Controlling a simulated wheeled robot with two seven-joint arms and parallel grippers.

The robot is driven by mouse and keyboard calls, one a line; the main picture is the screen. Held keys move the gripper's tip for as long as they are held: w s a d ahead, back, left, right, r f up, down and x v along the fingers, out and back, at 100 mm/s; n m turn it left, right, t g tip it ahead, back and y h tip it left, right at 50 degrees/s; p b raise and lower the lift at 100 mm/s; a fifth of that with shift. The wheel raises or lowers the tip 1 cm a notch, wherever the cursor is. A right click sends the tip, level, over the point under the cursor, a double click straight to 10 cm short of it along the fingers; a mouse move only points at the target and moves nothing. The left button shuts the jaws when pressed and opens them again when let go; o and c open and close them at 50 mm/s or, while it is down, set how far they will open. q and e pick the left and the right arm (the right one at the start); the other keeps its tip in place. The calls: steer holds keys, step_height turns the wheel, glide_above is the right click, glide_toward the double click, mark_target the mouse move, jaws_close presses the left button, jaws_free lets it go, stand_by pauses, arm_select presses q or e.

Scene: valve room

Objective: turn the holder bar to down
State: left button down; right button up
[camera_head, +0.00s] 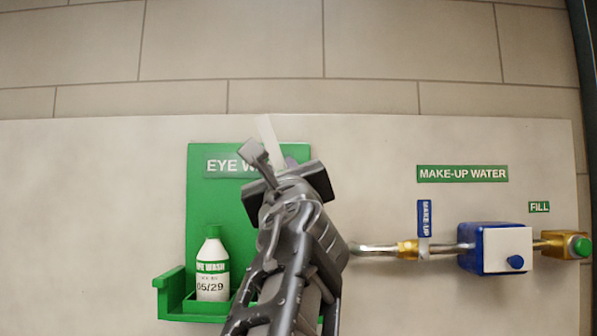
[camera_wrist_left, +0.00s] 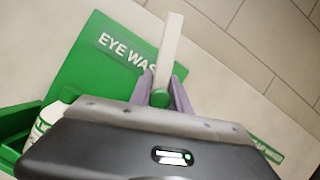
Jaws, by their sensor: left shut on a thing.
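The holder bar (camera_head: 268,136) is a pale strip that points up, tilted slightly left, in front of the green eye wash board (camera_head: 200,195). It also shows in the left wrist view (camera_wrist_left: 170,42), with a green round part at its lower end. My left gripper (camera_head: 284,172) is shut on the bar near this lower end; the wrist view shows its fingers (camera_wrist_left: 162,88) on either side. The gripper and arm hide the bar's lower part and much of the board in the head view. My right gripper is not in view.
A white eye wash bottle (camera_head: 212,262) stands in the green tray (camera_head: 172,300), left of my arm. To the right, a pipe with a brass fitting (camera_head: 407,249) leads to a blue and white box (camera_head: 495,248) and a brass FILL outlet (camera_head: 562,245).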

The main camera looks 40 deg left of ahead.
arm_select(q)
steer(key=s+a+f+n+g+y+b, duration=0.1)
steer(key=s+a+f+n+g, duration=0.1)
steer(key=s+a+f+n, duration=0.1)
steer(key=shift+a+n, duration=0.6)
steer(key=shift+n, duration=0.7)
steer(key=c, duration=1.3)
jaws_free()
steer(key=shift+o, duration=0.2)
steer(key=shift+s+d+b, duration=0.1)
steer(key=shift+b, duration=0.2)
steer(key=b+v, duration=0.2)
steer(key=v, duration=0.5)
steer(key=shift+d, duration=0.3)
steer(key=shift+s+f, duration=0.1)
steer(key=shift+s, duration=0.05)
steer(key=shift+c, duration=0.3)
